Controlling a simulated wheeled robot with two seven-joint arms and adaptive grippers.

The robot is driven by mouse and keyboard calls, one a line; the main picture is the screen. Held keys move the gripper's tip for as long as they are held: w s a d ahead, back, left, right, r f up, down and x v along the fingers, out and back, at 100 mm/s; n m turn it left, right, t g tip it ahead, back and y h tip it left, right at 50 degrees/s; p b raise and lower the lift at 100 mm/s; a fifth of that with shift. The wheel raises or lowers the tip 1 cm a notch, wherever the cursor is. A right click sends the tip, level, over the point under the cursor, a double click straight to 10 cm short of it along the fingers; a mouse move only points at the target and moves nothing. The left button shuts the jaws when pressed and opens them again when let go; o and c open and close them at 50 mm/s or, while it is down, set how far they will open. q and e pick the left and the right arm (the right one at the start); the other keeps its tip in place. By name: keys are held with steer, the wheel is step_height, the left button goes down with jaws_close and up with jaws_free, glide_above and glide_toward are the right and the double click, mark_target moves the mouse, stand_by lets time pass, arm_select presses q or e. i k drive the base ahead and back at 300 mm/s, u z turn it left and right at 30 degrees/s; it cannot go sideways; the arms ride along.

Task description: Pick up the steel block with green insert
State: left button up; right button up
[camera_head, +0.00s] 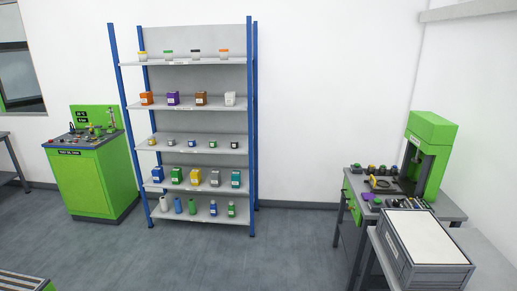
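I cannot make out the steel block with green insert for certain. Several small dark parts with coloured tops stand on the workbench at the right, one of them a small part with a green top (356,168) at the back left of the bench. These parts are too small to tell apart. Neither of my grippers is in view.
A green press (432,135) stands on the grey workbench (452,211) at the right. A grey crate (432,277) with a pale top is in front. A blue-post shelf (195,61) holds several boxes and bottles. A green test cabinet (85,180) stands left. The middle floor is clear.

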mark_target(382, 170)
steer(key=u, duration=0.45)
steer(key=i, duration=3.75)
steer(key=z, duration=1.7)
steer(key=i, duration=0.95)
steer(key=z, duration=0.9)
